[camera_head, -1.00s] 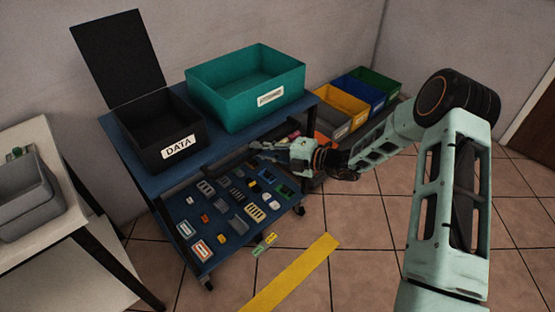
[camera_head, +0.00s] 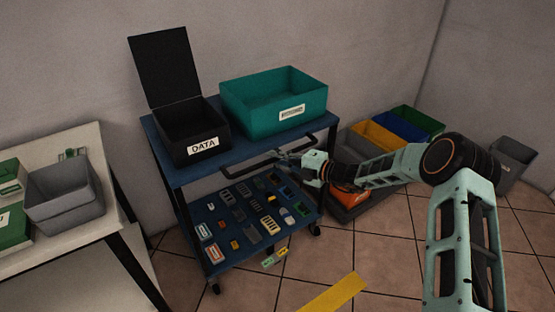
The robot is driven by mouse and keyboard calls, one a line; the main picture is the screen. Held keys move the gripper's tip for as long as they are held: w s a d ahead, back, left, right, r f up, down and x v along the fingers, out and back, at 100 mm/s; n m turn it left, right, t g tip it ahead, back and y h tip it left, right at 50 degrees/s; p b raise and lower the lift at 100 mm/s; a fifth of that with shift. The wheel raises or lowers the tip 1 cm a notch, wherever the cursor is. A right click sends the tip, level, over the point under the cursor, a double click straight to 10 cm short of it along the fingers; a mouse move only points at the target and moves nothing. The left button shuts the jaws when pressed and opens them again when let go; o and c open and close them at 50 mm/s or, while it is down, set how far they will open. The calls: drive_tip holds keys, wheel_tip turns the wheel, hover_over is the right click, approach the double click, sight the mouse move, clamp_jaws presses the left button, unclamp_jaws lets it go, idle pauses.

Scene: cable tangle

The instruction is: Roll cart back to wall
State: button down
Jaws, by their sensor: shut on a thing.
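The blue two-shelf cart (camera_head: 185,172) stands near the back wall (camera_head: 360,55). Its top holds an open black box labelled DATA (camera_head: 200,147) and a teal bin (camera_head: 275,112). Its lower shelf (camera_head: 222,264) carries several small parts. A black handle bar (camera_head: 240,170) runs along the cart's front edge. My gripper (camera_head: 284,160) is shut on this handle, reaching in from the right. The fingertips are small and partly hard to make out against the bar. Any gap between cart and wall is hidden behind the boxes.
A white table (camera_head: 95,150) with a grey bin (camera_head: 65,200) stands at left, near the cart. Yellow (camera_head: 378,138), blue and green bins stand on the floor at right. A grey waste bin (camera_head: 512,165) is in the corner.

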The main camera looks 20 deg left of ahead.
drive_tip(key=shift+w+a+r, duration=0.15)
drive_tip(key=shift+r, duration=0.15)
drive_tip(key=c, duration=2.3)
unclamp_jaws()
drive_tip(key=o, duration=0.4)
drive_tip(key=shift+f, duration=0.2)
drive_tip(key=shift+c, duration=0.2)
drive_tip(key=v, duration=1.2)
